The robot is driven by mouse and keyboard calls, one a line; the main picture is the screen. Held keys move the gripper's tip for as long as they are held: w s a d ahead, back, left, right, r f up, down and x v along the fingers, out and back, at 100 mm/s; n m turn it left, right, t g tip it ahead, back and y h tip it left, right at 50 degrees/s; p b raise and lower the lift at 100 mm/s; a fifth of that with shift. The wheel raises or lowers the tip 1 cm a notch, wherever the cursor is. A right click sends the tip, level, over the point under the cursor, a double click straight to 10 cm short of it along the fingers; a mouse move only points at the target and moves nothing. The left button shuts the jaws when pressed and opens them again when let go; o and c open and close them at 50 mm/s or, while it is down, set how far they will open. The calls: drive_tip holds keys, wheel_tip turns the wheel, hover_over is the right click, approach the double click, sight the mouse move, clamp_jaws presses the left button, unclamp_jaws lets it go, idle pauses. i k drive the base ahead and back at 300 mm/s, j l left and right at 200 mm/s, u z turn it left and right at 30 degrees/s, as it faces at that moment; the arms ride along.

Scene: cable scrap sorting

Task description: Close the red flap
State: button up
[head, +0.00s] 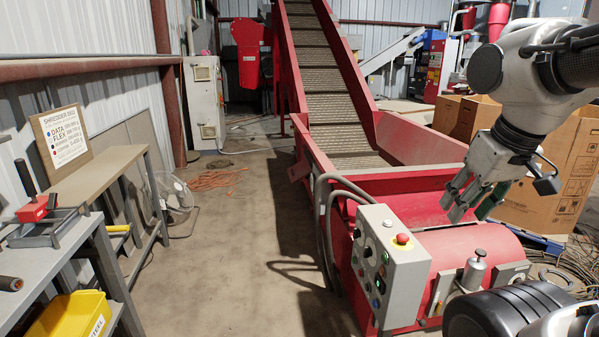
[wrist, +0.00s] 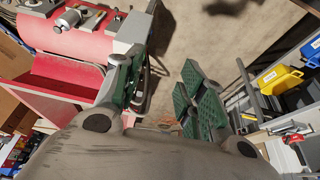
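The red conveyor machine has a curved red cover (head: 468,249) at its front end and an open hopper with a red side panel (head: 415,139) behind it. I cannot tell which red part is the flap. The curved cover also shows at the upper left of the wrist view (wrist: 80,38). My gripper (head: 468,200) hangs above the machine's front right, in front of the hopper in the head view. In the wrist view my gripper (wrist: 160,92) has its green-padded fingers spread apart, with nothing between them. It touches no part of the machine that I can see.
A grey control box (head: 390,265) with a red button stands at the machine's front left. Cardboard boxes (head: 560,175) stand at the right, cables on the floor beside them. A grey bench (head: 95,175) and yellow bin (head: 70,316) line the left.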

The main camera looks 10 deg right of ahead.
sight(300, 170)
drive_tip(key=i+j+u, duration=0.1)
drive_tip(key=i+u, duration=0.25)
drive_tip(key=i, duration=2.9)
drive_tip(key=i+j+z, duration=0.1)
drive_tip(key=i, duration=0.3)
drive_tip(key=i+j+z, duration=0.15)
drive_tip(key=i, duration=0.3)
drive_tip(key=i+j+z, duration=0.1)
drive_tip(key=i, duration=0.3)
drive_tip(key=i+j+z, duration=0.15)
drive_tip(key=i, duration=0.25)
drive_tip(key=i+j+z, duration=1.05)
drive_tip(key=j, duration=0.25)
drive_tip(key=i, duration=0.1)
